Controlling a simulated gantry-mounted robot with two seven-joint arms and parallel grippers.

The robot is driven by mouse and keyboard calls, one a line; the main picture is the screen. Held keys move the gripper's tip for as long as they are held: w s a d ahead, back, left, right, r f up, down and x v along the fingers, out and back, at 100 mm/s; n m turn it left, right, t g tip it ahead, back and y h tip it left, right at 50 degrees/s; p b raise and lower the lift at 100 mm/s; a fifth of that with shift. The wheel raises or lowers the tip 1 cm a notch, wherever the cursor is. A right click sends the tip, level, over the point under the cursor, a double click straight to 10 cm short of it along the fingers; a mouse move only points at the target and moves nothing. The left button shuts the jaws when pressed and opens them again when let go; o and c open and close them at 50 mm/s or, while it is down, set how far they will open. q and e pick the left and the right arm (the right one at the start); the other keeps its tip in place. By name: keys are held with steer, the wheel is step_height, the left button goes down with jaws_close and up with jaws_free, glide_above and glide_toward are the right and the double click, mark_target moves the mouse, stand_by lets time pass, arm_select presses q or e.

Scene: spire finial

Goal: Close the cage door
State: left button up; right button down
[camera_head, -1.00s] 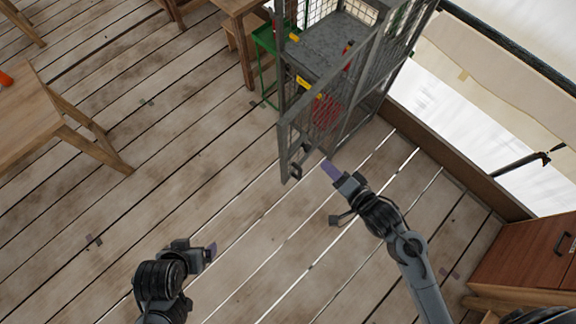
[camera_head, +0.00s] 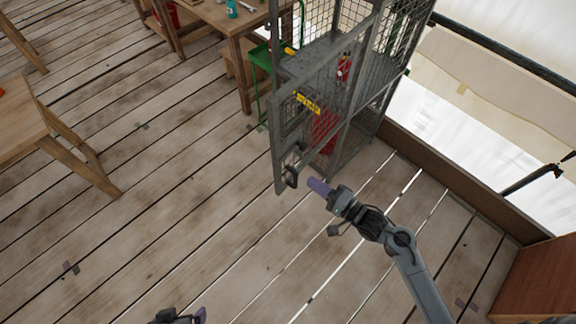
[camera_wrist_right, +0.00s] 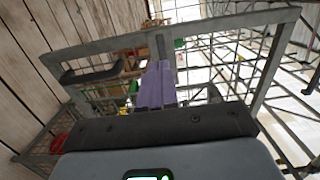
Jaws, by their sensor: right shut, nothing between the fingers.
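The grey metal cage (camera_head: 366,120) stands at the top centre of the head view. Its framed door (camera_head: 277,140) is swung open, with its free edge toward me. A dark handle (camera_head: 291,178) sits low on that edge; it also shows at left in the right wrist view (camera_wrist_right: 90,75). My right gripper (camera_head: 318,187), with purple fingers, is shut and empty just right of the handle, seemingly apart from it. In the wrist view its fingers (camera_wrist_right: 156,85) point toward the door frame. My left gripper (camera_head: 198,316) is mostly cut off at the bottom edge.
A red extinguisher (camera_head: 344,67) and a red item (camera_head: 325,130) are at the cage. Wooden tables stand at left (camera_head: 25,120) and top (camera_head: 232,22). A low brown ledge (camera_head: 450,190) runs along the right. The plank floor before the cage is clear.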

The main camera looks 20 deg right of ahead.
mark_target(280, 160)
steer(key=x, duration=1)
steer(key=shift+w+a, duration=0.2)
steer(key=shift+w, duration=0.1)
